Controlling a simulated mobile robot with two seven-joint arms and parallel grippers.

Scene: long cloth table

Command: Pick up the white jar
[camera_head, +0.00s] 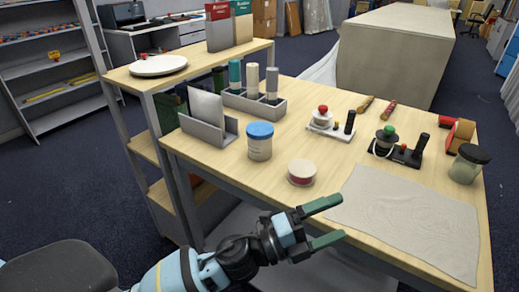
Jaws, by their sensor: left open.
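My left gripper (340,217) is open and empty, with green fingers pointing right. In the picture it lies below and right of the white jar, over the table's front edge and apart from the jar. My right gripper is out of view.
A grey cloth (410,220) covers the table's front right. A grey holder (212,135) with a white panel and a rack of bottles (255,105) stand behind the jar. Small devices (332,127) and a dark-lidded jar (466,166) stand further right.

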